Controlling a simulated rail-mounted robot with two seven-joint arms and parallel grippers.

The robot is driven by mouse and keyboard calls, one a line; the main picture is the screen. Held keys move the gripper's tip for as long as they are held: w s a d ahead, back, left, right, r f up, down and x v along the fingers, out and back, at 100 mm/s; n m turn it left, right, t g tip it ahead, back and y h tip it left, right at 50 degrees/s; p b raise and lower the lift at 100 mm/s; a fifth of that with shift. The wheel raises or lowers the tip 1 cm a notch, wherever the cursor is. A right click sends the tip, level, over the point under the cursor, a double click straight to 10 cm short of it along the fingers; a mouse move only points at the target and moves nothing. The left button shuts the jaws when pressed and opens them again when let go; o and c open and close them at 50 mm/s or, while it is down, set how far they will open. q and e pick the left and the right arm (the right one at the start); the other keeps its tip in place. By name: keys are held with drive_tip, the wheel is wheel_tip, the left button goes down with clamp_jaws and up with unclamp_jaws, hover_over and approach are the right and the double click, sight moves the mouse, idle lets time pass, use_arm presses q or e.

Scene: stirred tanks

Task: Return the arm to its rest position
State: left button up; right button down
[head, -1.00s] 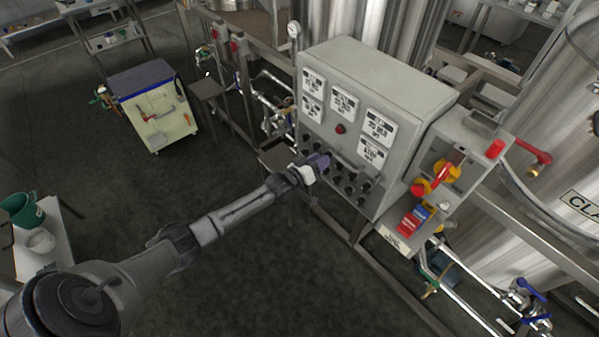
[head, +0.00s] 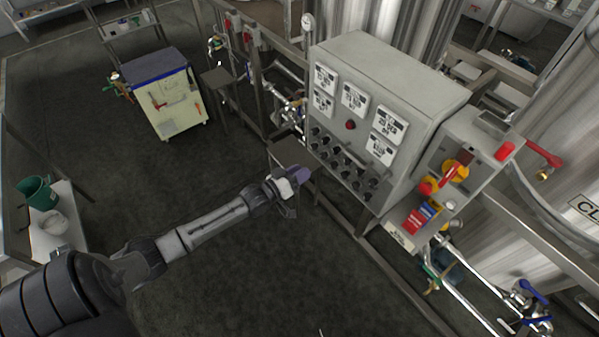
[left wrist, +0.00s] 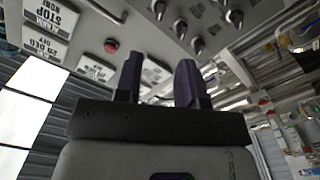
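My left arm reaches in from the lower left in the head view. Its gripper (head: 301,175) hangs in the air in front of and to the left of the grey control panel (head: 345,112), apart from its knobs. In the left wrist view the two dark fingers (left wrist: 160,82) stand apart with nothing between them, so the gripper is open and empty. The panel's knobs (left wrist: 198,30) and red button (left wrist: 97,71) show beyond the fingers. My right gripper is not in view.
A grey box with a red and yellow switch (head: 453,172) is right of the panel. Steel tanks (head: 550,200) and pipes stand behind. A tool cart (head: 168,105) stands at the back left. A side table holds a green bucket (head: 38,192). The floor between is clear.

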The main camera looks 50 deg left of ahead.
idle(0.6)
use_arm(q)
drive_tip(key=s+d+f+m+g+y, duration=0.1)
drive_tip(key=s+d+f+m+g, duration=0.1)
drive_tip(key=s+f+m+g, duration=0.35)
drive_tip(key=s+d+r+m+g+y, duration=0.1)
drive_tip(key=s+d+r+g, duration=0.2)
drive_tip(key=s+d, duration=0.4)
drive_tip(key=s+d+r+m+g, duration=0.2)
drive_tip(key=s+d+r+g, duration=0.2)
drive_tip(key=s+d, duration=0.3)
drive_tip(key=s+d+f+n+g+h, duration=0.1)
drive_tip(key=s+d+f, duration=0.1)
drive_tip(key=s, duration=0.3)
drive_tip(key=s+d+f+g, duration=0.1)
drive_tip(key=s+d+f, duration=0.1)
drive_tip(key=s, duration=0.3)
wheel_tip(320, 180, up, 24)
drive_tip(key=p, duration=2.4)
drive_tip(key=shift+s+r+p, duration=0.15)
drive_tip(key=shift+r+p, duration=0.05)
drive_tip(key=shift+p, duration=0.1)
drive_tip(key=shift+a, duration=0.1)
